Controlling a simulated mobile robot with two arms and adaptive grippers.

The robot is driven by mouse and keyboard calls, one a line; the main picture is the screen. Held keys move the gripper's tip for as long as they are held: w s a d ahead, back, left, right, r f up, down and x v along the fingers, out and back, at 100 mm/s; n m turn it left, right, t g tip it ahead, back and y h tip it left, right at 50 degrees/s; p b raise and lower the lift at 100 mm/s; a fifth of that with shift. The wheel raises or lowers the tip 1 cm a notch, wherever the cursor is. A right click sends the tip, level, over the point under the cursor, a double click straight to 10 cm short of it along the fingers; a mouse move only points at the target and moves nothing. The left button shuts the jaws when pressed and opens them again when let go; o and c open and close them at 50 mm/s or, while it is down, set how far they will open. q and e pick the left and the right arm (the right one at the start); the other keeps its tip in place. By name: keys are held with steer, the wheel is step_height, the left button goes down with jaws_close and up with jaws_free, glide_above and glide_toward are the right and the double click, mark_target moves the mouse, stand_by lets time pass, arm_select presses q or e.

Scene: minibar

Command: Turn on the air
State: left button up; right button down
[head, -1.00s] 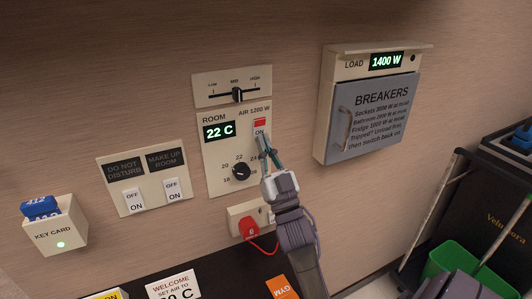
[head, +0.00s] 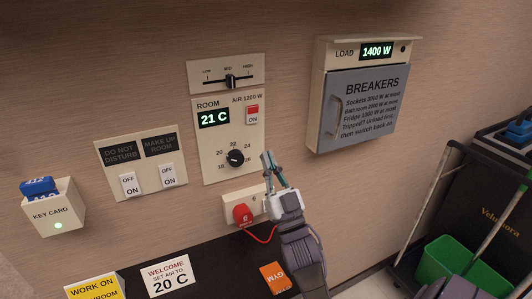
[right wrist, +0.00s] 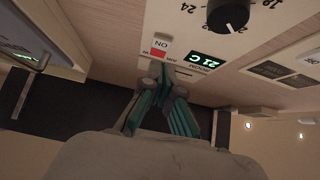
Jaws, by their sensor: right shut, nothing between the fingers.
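The AIR 1200 W switch (head: 253,114) is on the cream wall panel (head: 212,155). It shows red at its top and the word ON below; it also shows in the right wrist view (right wrist: 159,51). The room display (head: 214,118) reads 21 C. A black temperature dial (head: 235,158) sits lower on the panel, and a fan slider (head: 230,81) stands near MID above. My right gripper (head: 267,160) is shut and empty, below and right of the switch, apart from it. In the right wrist view my right gripper (right wrist: 164,82) points toward the panel. My left gripper is not in view.
A breaker box (head: 362,105) is at the right; its load display (head: 377,51) reads 1400 W. A red plug (head: 242,214) is in the socket below the panel. A key card holder (head: 57,212) and two rocker switches (head: 150,180) are left. A cleaning cart (head: 490,205) stands right.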

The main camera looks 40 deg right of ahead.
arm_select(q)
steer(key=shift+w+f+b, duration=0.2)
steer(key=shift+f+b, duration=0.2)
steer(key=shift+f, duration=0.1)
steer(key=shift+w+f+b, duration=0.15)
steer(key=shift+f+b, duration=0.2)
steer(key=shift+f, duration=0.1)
arm_select(e)
steer(key=shift+v, duration=2.65)
steer(key=shift+w+f, duration=0.1)
steer(key=shift+w, duration=0.05)
